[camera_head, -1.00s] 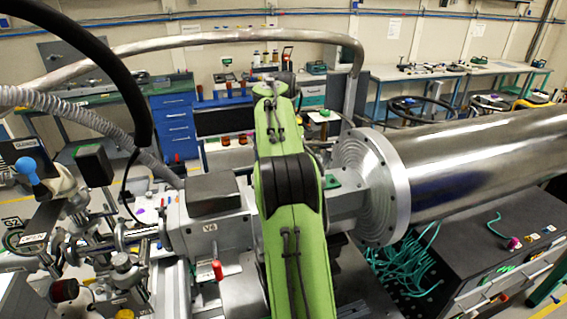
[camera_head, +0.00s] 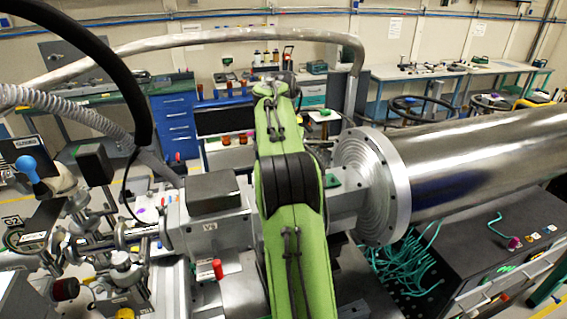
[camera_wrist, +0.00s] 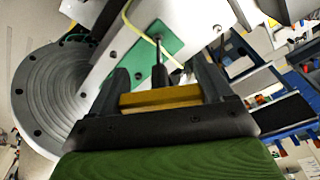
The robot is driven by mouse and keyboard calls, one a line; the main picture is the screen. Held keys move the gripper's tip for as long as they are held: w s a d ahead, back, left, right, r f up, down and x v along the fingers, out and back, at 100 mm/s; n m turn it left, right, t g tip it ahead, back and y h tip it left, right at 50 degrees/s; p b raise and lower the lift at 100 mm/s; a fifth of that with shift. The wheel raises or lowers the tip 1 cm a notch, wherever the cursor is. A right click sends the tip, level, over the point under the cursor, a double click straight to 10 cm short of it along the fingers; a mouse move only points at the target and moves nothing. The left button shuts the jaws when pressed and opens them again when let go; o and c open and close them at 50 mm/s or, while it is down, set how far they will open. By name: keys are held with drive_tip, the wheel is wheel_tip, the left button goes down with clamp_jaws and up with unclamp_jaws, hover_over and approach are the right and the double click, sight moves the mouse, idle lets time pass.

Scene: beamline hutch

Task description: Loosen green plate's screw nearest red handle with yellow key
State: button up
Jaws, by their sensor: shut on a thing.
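My gripper (camera_wrist: 163,88) is shut on the yellow key (camera_wrist: 160,97), its yellow handle lying across between the two fingers. The key's dark shaft points up to the green plate (camera_wrist: 173,42), with its tip at or very near the plate. I cannot tell whether the tip sits in a screw. The green plate lies on a pale metal block; a small part of it also shows in the head view (camera_head: 332,181). A red handle (camera_head: 217,268) stands upright at the lower middle of the head view. My arm hides the gripper and key there.
A ringed metal flange (camera_wrist: 50,95) lies left of the plate, joined to a large steel cylinder (camera_head: 480,165). A thin yellowish cable (camera_wrist: 146,36) crosses near the key. A grey valve box (camera_head: 213,195) stands left of my arm. Teal cables (camera_head: 400,268) hang below the flange.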

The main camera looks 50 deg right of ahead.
drive_tip(key=shift+f+b, duration=0.35)
drive_tip(key=shift+f, duration=0.1)
idle(0.3)
